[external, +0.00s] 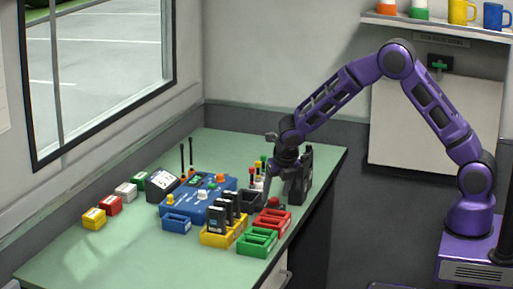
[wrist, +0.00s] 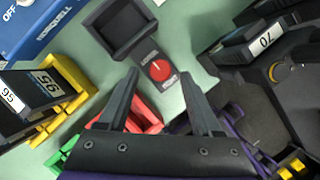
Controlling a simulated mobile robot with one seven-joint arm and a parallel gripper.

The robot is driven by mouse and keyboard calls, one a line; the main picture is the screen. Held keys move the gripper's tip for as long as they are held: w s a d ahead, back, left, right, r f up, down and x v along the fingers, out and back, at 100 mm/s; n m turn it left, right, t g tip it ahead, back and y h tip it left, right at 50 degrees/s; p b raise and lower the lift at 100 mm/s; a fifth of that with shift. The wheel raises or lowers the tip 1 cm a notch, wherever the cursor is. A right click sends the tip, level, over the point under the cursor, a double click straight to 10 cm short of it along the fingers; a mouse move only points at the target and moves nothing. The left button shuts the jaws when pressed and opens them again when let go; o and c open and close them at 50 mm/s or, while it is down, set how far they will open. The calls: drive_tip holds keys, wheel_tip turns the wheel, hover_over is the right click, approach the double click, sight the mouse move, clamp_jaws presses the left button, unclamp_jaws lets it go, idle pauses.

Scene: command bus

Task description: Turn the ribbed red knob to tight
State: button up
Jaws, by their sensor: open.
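The red knob (wrist: 159,70) sits on a small dark grey plate with white labels above and below it, too small to read surely. A pale pointer line shows on its face. It also shows small in the external view (external: 273,201), just below my gripper, between the black bin and the red tray. My gripper (wrist: 158,76) is open and points down, with one finger on each side of the knob in the wrist view. Whether the fingers touch it cannot be told. In the external view my gripper (external: 283,187) hangs over the right part of the green bench.
An empty black bin (wrist: 118,28) lies close beyond the knob. A red tray (external: 272,222), a green tray (external: 257,243) and a yellow tray (external: 223,237) with black radios stand nearby. A tall black device (external: 304,172) stands close right of my gripper. A blue console (external: 205,197) is left.

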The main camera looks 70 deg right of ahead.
drive_tip(key=shift+x, duration=0.85)
drive_tip(key=shift+c, duration=0.3)
clamp_jaws()
